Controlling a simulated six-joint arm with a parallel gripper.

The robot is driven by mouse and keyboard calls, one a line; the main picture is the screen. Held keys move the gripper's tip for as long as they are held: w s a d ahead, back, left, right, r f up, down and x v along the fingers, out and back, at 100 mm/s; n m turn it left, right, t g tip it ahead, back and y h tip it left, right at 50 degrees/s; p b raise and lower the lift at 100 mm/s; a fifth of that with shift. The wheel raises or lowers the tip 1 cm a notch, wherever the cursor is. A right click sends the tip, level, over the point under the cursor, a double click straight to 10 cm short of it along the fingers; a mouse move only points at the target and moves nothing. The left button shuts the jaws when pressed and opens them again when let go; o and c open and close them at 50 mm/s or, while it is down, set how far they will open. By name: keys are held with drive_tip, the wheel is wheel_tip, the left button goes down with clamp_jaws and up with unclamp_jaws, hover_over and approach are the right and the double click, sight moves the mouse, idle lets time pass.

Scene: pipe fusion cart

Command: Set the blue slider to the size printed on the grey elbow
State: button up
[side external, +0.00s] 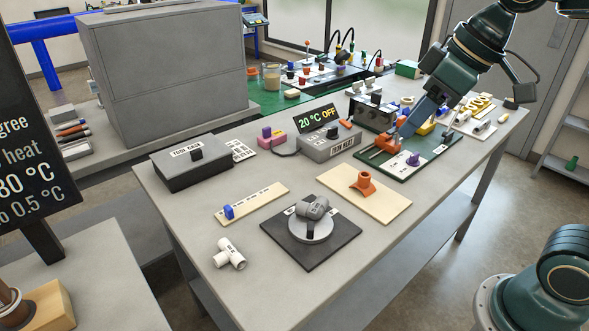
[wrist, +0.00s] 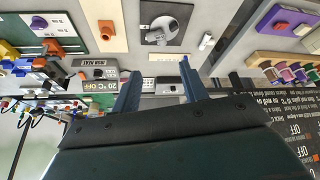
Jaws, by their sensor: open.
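The blue slider (side external: 228,212) stands near the left end of a beige scale strip (side external: 262,200) on the front left of the table. The strip's marks are too small to read. The grey elbow (side external: 314,208) lies on a round grey disc on a black square plate; its print is not legible. The elbow also shows in the wrist view (wrist: 156,36). My gripper (side external: 407,130) is open and empty above the green board at the back right, well away from slider and elbow. Its two blue fingers (wrist: 158,85) are apart in the wrist view.
A white tee (side external: 229,257) lies in front of the strip. An orange saddle piece (side external: 363,184) sits on a beige board. A dark box (side external: 190,164) and a grey control box with a "20 °C OFF" display (side external: 317,118) stand behind. Bare tabletop surrounds the strip.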

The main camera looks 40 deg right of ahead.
drive_tip(key=w+a+r+n+g+y, duration=0.1)
drive_tip(key=w+a+n, duration=0.25)
drive_tip(key=w, duration=0.65)
drive_tip(key=n+g+y, duration=0.2)
drive_tip(key=n+g, duration=0.2)
drive_tip(key=n, duration=0.7)
hover_over(228, 207)
drive_tip(key=d, duration=0.6)
wheel_tip(228, 207, down, 16)
drive_tip(key=f, duration=0.1)
drive_tip(key=shift+a+r, duration=0.1)
drive_tip(key=shift+r, duration=0.2)
drive_tip(key=shift+a+f, duration=0.1)
drive_tip(key=shift+f, duration=0.05)
drive_tip(key=shift+x, duration=6.75)
clamp_jaws()
